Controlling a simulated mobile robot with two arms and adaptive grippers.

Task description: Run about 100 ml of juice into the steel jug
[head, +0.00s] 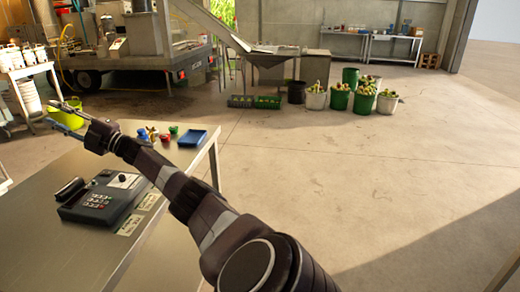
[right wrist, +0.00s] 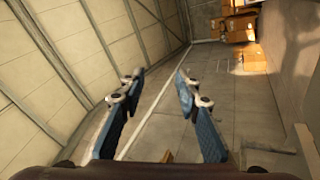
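I cannot make out a steel jug or a juice tap for sure in either view. My left gripper is not in view.
On the table are a dark keypad device (head: 103,198), a blue tray (head: 192,138) and small coloured items (head: 165,139). A white stand (head: 38,69) is at the left. Fruit-filled buckets (head: 363,100) stand at the back. The floor at right is clear.

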